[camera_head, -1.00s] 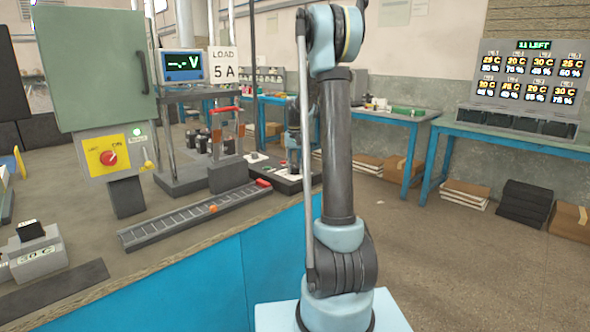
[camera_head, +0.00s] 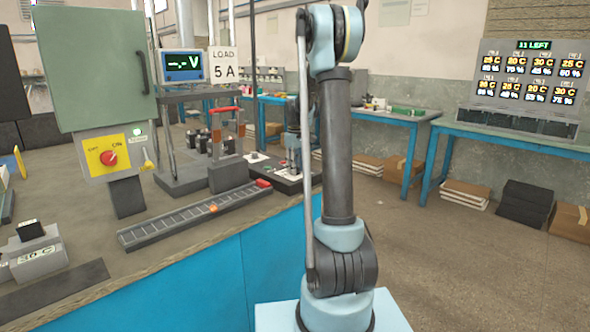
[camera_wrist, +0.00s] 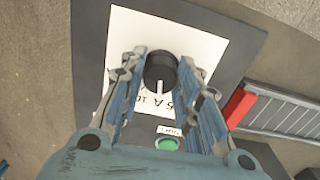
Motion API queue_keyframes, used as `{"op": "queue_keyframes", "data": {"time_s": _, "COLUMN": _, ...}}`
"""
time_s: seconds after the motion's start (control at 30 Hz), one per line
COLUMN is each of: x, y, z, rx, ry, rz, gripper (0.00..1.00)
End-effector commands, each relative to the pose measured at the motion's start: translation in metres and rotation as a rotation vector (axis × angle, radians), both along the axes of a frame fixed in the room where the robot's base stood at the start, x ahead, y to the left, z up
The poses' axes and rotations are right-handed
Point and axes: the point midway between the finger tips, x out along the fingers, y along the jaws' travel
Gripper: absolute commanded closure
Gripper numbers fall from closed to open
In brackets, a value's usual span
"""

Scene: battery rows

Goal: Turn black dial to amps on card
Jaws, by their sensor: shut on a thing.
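The black dial (camera_wrist: 161,68) stands on a white scale plate (camera_wrist: 125,40) in the wrist view, with a pale pointer line toward the lower side of the picture. Some of the plate's print shows, including an "A" and a "5"; the rest is hidden by my fingers. My gripper (camera_wrist: 160,80) is shut on the dial, one finger on each side. The card (camera_head: 223,65) reads "LOAD 5 A" in the head view. In the head view my gripper is small and partly hidden behind my arm.
A green button (camera_wrist: 168,145) sits below the dial plate. A grey slotted rail (camera_head: 190,217) with a red end lies beside the dial's base. A green cabinet (camera_head: 95,70) with a red switch (camera_head: 109,158) stands at left. The meter (camera_head: 181,66) shows dashes and V.

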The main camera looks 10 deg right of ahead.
Motion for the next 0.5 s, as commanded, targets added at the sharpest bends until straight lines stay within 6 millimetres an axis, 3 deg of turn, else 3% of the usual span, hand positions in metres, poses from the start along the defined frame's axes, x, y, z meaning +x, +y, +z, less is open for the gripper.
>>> {"op": "queue_keyframes", "data": {"time_s": 0.5, "x": 0.0017, "y": -0.001, "z": 0.0004, "rx": -0.001, "ry": -0.003, "rz": 0.151, "gripper": 0.94}}
